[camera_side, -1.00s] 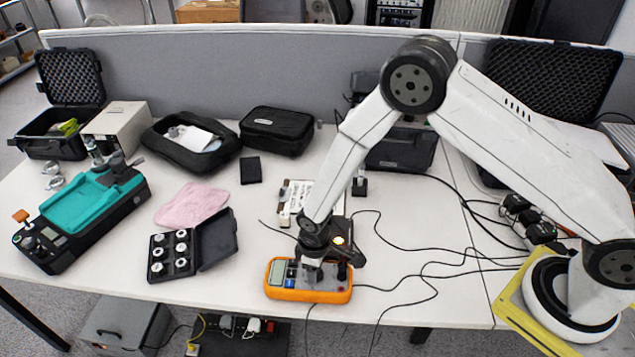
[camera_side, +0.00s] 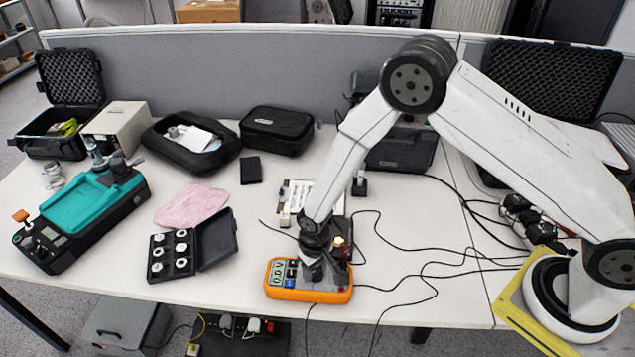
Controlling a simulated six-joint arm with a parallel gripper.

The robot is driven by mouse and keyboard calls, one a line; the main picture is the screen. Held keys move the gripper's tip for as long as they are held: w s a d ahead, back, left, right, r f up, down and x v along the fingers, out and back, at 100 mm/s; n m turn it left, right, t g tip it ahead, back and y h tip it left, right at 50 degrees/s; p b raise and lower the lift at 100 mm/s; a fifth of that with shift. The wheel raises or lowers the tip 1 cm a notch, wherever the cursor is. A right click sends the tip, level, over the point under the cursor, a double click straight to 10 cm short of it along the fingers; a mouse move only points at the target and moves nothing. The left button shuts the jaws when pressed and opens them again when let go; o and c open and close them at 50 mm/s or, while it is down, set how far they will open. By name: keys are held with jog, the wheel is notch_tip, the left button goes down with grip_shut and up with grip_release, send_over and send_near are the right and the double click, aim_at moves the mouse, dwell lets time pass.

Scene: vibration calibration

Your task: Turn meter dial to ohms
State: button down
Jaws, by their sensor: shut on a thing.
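The orange multimeter (camera_side: 334,293) lies flat near the front edge of the table, below my arm. Its display (camera_side: 278,273) at the left end is lit and shows characters that look like "0.0 V", though they are small. My gripper (camera_side: 313,270) points down onto the middle of the meter and is shut on the dial. The dial itself is hidden by the fingers, so its pointer and markings cannot be read.
Black cables (camera_side: 410,277) run over the table right of the meter. An open black case of round weights (camera_side: 172,256) and a pink cloth (camera_side: 191,205) lie to the left. A clipboard (camera_side: 326,196) lies behind the meter. The table between case and meter is mostly clear.

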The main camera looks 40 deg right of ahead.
aim_at(315, 270)
jog(key=shift+m, duration=0.5)
jog(key=shift+c, duration=0.9)
grip_release()
jog(key=shift+r, duration=3.95)
jog(key=shift+f, duration=0.1)
